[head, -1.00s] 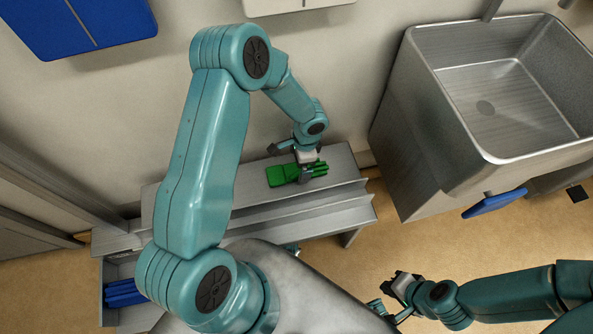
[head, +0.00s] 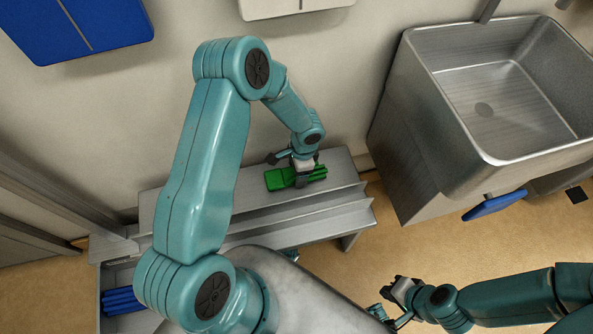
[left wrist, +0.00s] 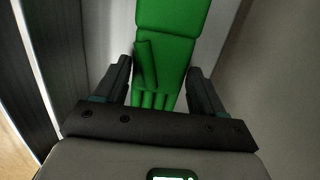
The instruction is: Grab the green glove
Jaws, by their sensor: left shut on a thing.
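The green glove (head: 279,179) lies flat on the grey metal shelf (head: 335,168) against the wall, its fingers pointing right. My left gripper (head: 303,177) reaches down over the glove and is shut on it near the base of its fingers, hiding that part. In the left wrist view the glove (left wrist: 170,50) runs between the two dark jaws (left wrist: 160,85), its cuff end away from the camera. My right gripper (head: 391,294) hangs low, away from the glove, with nothing visible in it; its jaw gap is not clear.
A steel sink (head: 420,120) stands to the right, with a blue flat piece (head: 495,205) at its front. A lower ledge (head: 290,221) runs before the shelf. Blue items (head: 122,300) lie at lower left. The floor (head: 440,240) between shelf and sink is clear.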

